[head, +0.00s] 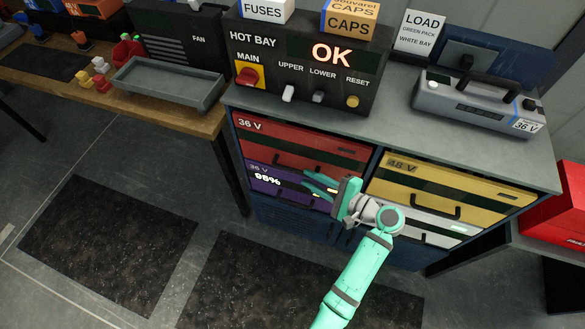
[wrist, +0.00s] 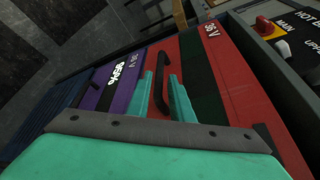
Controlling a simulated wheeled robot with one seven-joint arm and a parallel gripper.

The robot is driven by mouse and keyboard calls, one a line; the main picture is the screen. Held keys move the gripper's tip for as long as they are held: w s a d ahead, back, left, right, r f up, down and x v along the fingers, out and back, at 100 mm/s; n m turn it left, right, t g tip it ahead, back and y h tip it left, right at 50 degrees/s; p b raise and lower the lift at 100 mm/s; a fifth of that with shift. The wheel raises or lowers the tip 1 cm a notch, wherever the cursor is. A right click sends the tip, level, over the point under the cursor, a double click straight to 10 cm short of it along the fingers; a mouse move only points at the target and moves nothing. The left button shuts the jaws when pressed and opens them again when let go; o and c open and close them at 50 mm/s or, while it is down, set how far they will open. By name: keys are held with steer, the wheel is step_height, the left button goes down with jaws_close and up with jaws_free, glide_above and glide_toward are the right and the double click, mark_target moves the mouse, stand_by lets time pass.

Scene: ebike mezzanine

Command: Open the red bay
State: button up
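The red bay (head: 312,147), marked 36 V, is the upper left drawer of the cabinet in the head view and looks closed. It fills the middle right of the wrist view (wrist: 226,80). Its black bar handle (wrist: 160,82) shows in the wrist view between the two teal fingers of my gripper (wrist: 166,88). The fingers are apart, with gaps beside the handle; I cannot tell whether either touches it. In the head view my gripper (head: 312,184) is in front of the left drawers, its fingers partly hiding the purple bay and the red handle's right part.
To the right is a yellow 48 V bay (head: 450,190) above a white bay (head: 425,218). On top stand a HOT BAY panel (head: 270,68) showing OK and a grey 36 V unit (head: 470,104). Floor at left is clear.

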mark_target(298, 173)
steer(key=x, duration=0.7)
steer(key=shift+w+a+f, duration=0.1)
steer(key=shift+w+a, duration=0.15)
steer(key=shift+a, duration=0.05)
jaws_close()
